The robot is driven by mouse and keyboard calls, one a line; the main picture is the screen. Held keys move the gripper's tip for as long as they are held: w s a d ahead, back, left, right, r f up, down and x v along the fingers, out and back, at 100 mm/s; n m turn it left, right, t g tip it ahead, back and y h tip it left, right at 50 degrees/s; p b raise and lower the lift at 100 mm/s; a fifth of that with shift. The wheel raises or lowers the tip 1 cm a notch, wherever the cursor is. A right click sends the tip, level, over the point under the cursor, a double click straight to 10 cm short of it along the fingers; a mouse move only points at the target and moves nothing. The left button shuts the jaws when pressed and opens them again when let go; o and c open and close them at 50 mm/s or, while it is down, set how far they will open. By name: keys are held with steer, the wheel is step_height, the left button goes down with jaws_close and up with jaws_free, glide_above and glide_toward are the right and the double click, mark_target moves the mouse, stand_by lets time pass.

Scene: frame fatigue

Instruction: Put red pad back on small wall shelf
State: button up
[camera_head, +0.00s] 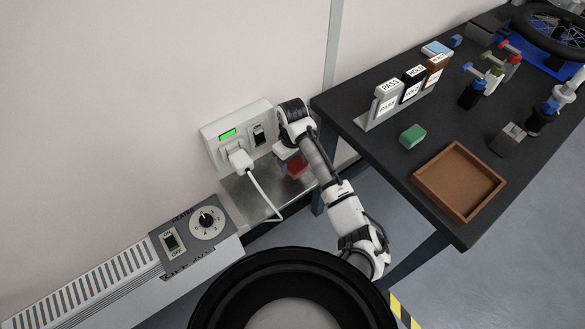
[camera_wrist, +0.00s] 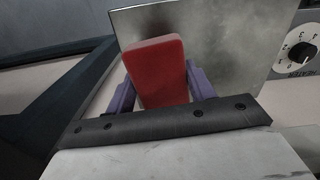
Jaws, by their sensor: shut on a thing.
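The red pad (camera_wrist: 156,72) is a rounded red block between the two purple fingers of my gripper (camera_wrist: 158,88) in the wrist view. My gripper is shut on it. In the head view the red pad (camera_head: 295,167) shows just below my wrist, over the right part of the small metal wall shelf (camera_head: 248,195). The shelf also fills the background behind the pad in the wrist view (camera_wrist: 222,40). I cannot tell whether the pad touches the shelf or hangs above it.
A wall box (camera_head: 228,132) with a green display and a switch holds a white plug (camera_head: 240,160), whose cable crosses the shelf. A heater (camera_head: 130,280) with a dial stands at the lower left. The dark workbench (camera_head: 390,165) at right carries a brown tray (camera_head: 432,192) and a green block (camera_head: 412,136).

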mark_target(293, 170)
steer(key=shift+f+p, duration=0.75)
steer(key=shift+f, duration=1.65)
steer(key=shift+f, duration=0.25)
steer(key=o, duration=1.2)
steer(key=shift+b, duration=0.45)
steer(key=r, duration=0.4)
steer(key=r+b, duration=0.1)
steer(key=r, duration=0.4)
steer(key=r+b, duration=0.1)
steer(key=r, duration=0.4)
steer(key=shift+w+d, duration=0.15)
steer(key=shift+w, duration=0.15)
